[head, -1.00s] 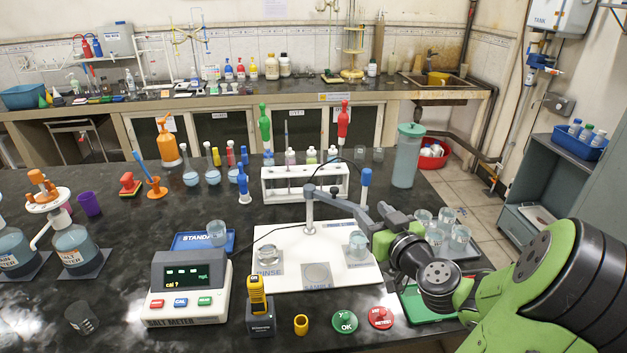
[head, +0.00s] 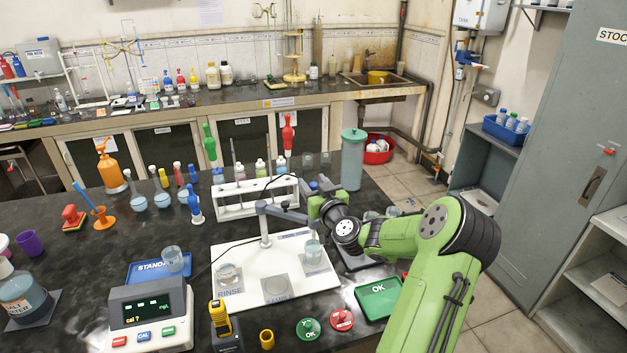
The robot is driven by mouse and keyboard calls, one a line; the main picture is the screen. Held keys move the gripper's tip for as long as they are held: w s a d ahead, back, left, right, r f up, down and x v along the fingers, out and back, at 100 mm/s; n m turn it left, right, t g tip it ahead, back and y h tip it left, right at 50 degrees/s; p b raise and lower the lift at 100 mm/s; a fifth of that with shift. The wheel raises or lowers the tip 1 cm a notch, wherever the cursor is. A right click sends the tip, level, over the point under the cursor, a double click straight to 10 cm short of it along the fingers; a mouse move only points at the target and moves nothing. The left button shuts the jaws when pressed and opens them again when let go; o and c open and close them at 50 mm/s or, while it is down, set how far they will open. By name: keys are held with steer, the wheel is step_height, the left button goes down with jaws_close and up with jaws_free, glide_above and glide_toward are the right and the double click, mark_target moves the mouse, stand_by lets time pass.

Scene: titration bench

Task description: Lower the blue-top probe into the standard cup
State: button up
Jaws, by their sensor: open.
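The standard cup (head: 173,260), a small clear cup of liquid, stands on the blue mat (head: 143,272) marked STANDA… at left. The blue-top probe is mostly hidden; a small patch of blue (head: 313,186) shows at my gripper (head: 318,193), beside the end of the grey jointed stand arm (head: 288,214). My gripper is open around or beside this blue top; I cannot tell which. Below it, another clear cup (head: 314,252) sits on the right pad of the white board (head: 245,248). The probe's lower end cannot be made out.
The RINSE cup (head: 229,275) and a bare pad are on the board. The salt meter (head: 150,315) showing "cal ?" stands at front left. A white rack (head: 240,208) and tall lidded jar (head: 353,165) stand behind. A green OK tray (head: 378,298) lies at front right.

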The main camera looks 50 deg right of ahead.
steer(key=shift+c, duration=0.4)
jaws_close()
step_height(320, 180, down, 7)
steer(key=b, duration=0.9)
steer(key=shift+b, duration=0.3)
steer(key=shift+r, duration=0.1)
steer(key=shift+o, duration=0.4)
jaws_free()
steer(key=b+v, duration=0.4)
steer(key=v, duration=1.1)
steer(key=shift+s, duration=0.4)
steer(key=shift+w+a, duration=0.1)
steer(key=shift+a, duration=0.05)
